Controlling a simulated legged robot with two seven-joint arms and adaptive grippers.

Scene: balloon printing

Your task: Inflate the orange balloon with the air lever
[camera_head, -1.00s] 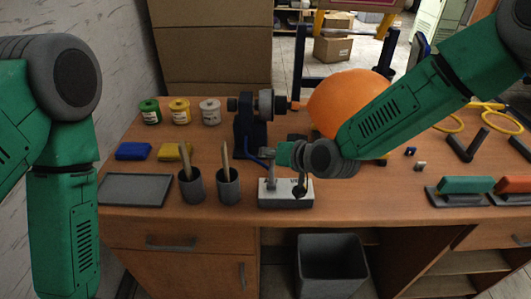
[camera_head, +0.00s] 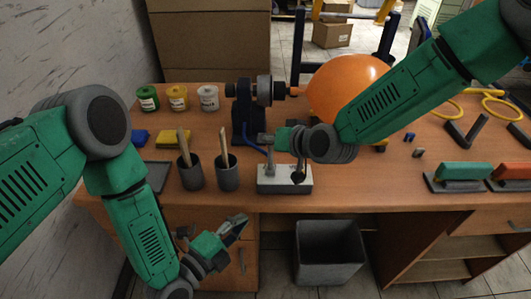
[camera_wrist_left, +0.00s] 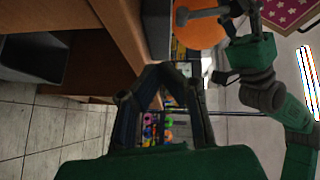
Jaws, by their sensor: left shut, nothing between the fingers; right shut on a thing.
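The orange balloon (camera_head: 345,88) is large and round, at the nozzle of a dark blue pump stand (camera_head: 246,115) at the back of the desk. It also shows in the left wrist view (camera_wrist_left: 200,32). The air lever rises from a grey control box (camera_head: 285,180) at the desk's front edge. My right gripper (camera_head: 268,142) is shut on the lever's upper part, which its fingers largely hide. My left gripper (camera_head: 240,224) is shut and empty, low in front of the desk drawers, apart from balloon and lever. Its fingers also show in the left wrist view (camera_wrist_left: 162,72).
Two grey cups (camera_head: 228,177) holding sticks stand left of the box. Paint jars (camera_head: 178,98), blue and yellow blocks and a grey tray (camera_head: 157,175) lie farther left. Stamps (camera_head: 462,177) and yellow rings (camera_head: 500,108) are at right. A grey bin (camera_head: 329,252) stands below.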

